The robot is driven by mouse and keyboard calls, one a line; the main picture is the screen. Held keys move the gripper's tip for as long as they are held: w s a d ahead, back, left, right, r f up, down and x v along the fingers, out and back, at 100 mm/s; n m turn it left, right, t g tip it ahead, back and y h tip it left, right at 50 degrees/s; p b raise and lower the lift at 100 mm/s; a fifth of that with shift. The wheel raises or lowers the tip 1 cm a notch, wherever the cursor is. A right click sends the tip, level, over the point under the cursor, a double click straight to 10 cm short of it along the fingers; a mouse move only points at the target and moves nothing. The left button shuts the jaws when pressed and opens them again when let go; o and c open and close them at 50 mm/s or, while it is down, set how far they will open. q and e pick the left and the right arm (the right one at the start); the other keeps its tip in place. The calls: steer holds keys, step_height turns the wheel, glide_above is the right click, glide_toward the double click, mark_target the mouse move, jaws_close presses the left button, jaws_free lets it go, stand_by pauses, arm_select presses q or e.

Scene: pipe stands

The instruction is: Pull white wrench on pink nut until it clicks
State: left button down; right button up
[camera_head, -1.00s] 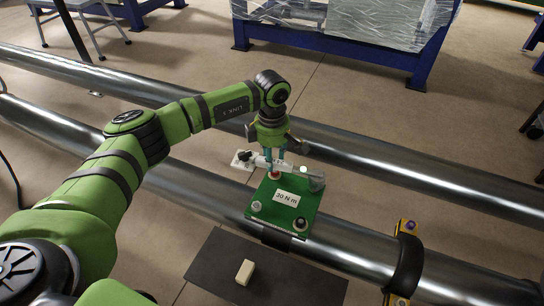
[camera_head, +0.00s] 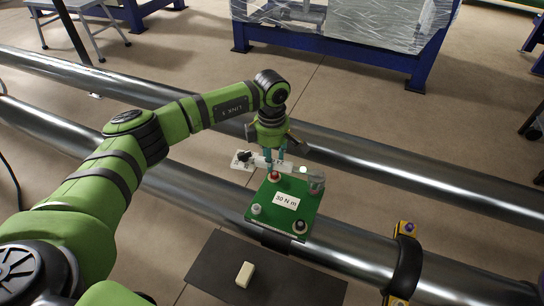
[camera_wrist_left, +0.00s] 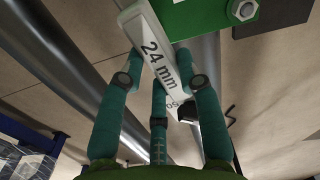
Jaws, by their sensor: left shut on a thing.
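My left gripper (camera_head: 275,158) is shut on the white wrench (camera_head: 293,168), with its fingers pointing down onto the handle. In the left wrist view the gripper (camera_wrist_left: 160,62) straddles the wrench (camera_wrist_left: 150,40), which is marked "24 mm". The wrench lies across the far edge of the green board (camera_head: 278,214), its right end over the board's far right corner. A red-pink nut (camera_head: 274,176) sits at the board's far left corner, just in front of the handle. What the wrench's right end encloses is hidden. My right gripper is not in view.
The board, labelled "30 N m", sits on the near steel pipe (camera_head: 365,248). A grey nut (camera_head: 257,209) and a dark nut (camera_head: 300,226) are on its near side. A second pipe (camera_head: 400,178) runs behind. A dark mat (camera_head: 215,272) carries a cream block (camera_head: 245,273).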

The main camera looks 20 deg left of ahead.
arm_select(q)
steer(key=shift+r, duration=0.1)
steer(key=shift+r+p, duration=1.1)
steer(key=shift+r, duration=0.4)
